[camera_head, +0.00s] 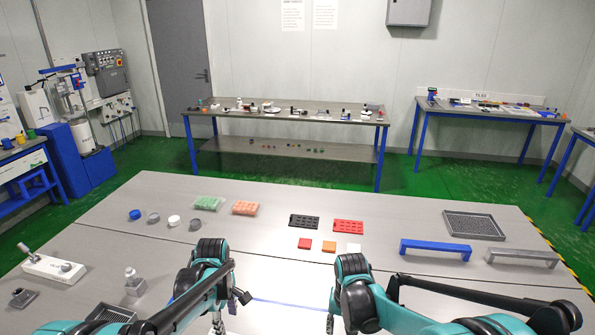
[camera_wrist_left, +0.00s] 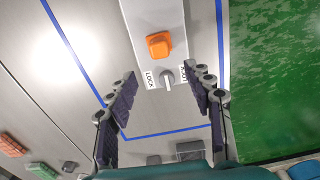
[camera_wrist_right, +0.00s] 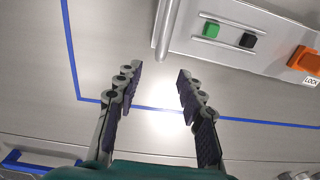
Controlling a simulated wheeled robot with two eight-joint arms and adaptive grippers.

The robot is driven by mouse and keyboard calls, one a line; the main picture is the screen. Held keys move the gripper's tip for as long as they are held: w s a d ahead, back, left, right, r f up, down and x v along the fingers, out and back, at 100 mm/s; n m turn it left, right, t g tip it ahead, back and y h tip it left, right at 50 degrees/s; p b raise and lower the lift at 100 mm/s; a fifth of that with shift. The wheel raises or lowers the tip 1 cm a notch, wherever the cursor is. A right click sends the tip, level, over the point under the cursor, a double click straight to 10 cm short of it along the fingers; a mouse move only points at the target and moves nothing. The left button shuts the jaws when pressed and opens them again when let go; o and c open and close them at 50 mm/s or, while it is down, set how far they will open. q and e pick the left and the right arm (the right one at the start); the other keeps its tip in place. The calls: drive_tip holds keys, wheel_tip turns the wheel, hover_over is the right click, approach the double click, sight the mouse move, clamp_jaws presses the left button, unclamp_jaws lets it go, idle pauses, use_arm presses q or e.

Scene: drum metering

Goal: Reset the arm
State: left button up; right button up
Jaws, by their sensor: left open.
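In the left wrist view my left gripper (camera_wrist_left: 159,72) is open and empty, its fingers spread either side of a grey panel's near end. That panel (camera_wrist_left: 143,22) carries an orange block (camera_wrist_left: 159,45) and a small knob (camera_wrist_left: 168,79) between labels, one reading LOCK. In the right wrist view my right gripper (camera_wrist_right: 159,70) is open and empty above the bare tabletop. The panel (camera_wrist_right: 225,14) there shows a green block (camera_wrist_right: 211,29), a black block (camera_wrist_right: 248,41) and an orange block (camera_wrist_right: 305,59). In the head view both my arms reach down at the bottom, and their fingers are not clearly seen.
The grey table (camera_head: 270,270) holds blue (camera_head: 435,249) and grey (camera_head: 521,257) handles, a mesh tray (camera_head: 473,225), black (camera_head: 304,222) and red (camera_head: 348,226) racks, green (camera_head: 208,202) and orange (camera_head: 245,207) blocks, and several round caps. A white fixture (camera_head: 53,267) stands at left.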

drive_tip(key=shift+s+d+r, duration=0.1)
drive_tip(key=shift+r, duration=0.65)
use_arm(q)
drive_tip(key=s+r+m+t+b, duration=0.1)
drive_tip(key=s+m+t+b, duration=0.2)
drive_tip(key=s+m, duration=0.4)
drive_tip(key=s+d+r+m+t+b, duration=0.1)
drive_tip(key=s+r+m+t+b, duration=0.1)
drive_tip(key=s+m, duration=0.6)
drive_tip(key=shift+s+d+t+b, duration=0.25)
drive_tip(key=shift+s+t+b, duration=0.4)
drive_tip(key=shift+s+t, duration=0.5)
use_arm(e)
drive_tip(key=s+d+r+n+t, duration=0.1)
drive_tip(key=s+d+r+t, duration=0.1)
drive_tip(key=s, duration=0.5)
drive_tip(key=s+d+r+n+t, duration=0.1)
drive_tip(key=s+d+r+t, duration=0.1)
drive_tip(key=s+t, duration=0.3)
drive_tip(key=s+d, duration=0.1)
drive_tip(key=s, duration=0.2)
drive_tip(key=shift+s+d+r+n, duration=0.2)
drive_tip(key=shift+d+n, duration=0.1)
